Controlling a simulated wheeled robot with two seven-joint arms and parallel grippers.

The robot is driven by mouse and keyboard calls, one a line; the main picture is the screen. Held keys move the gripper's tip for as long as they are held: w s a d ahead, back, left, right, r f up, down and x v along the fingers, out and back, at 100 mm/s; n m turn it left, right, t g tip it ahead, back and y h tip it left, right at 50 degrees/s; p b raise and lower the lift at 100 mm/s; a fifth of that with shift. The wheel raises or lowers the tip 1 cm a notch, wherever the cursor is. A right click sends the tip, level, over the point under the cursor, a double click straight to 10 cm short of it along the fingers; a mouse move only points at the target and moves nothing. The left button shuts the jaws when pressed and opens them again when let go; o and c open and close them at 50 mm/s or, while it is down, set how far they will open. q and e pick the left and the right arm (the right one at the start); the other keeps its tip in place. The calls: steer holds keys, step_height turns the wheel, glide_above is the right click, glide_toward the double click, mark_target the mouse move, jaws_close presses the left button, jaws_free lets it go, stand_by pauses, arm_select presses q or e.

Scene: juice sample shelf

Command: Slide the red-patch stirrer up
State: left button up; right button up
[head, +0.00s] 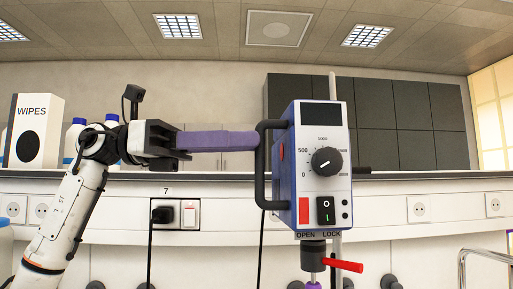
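The stirrer (322,185) is a blue box with a pale front panel, a dial, a black rocker switch and a red patch (304,210) at lower left. It stands upright in front of a vertical metal rod (332,88). A black handle (261,180) sticks out on its left side. My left gripper (250,140) reaches in from the left, its long purple fingers level and their tips at the handle's upper part. Whether they close around the bar or only meet it, I cannot tell. My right gripper is not in view.
Under the stirrer are a black chuck (313,257), a red lever (343,265) and an OPEN/LOCK label (318,234). Behind runs a bench with sockets and a black plug (163,215). A wipes box (33,130) and bottles (74,142) stand at left. A metal frame (487,253) is at lower right.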

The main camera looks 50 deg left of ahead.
arm_select(q)
steer(key=b+v, duration=0.1)
steer(key=v, duration=0.6)
steer(key=shift+s+a+r, duration=0.1)
stand_by(0.4)
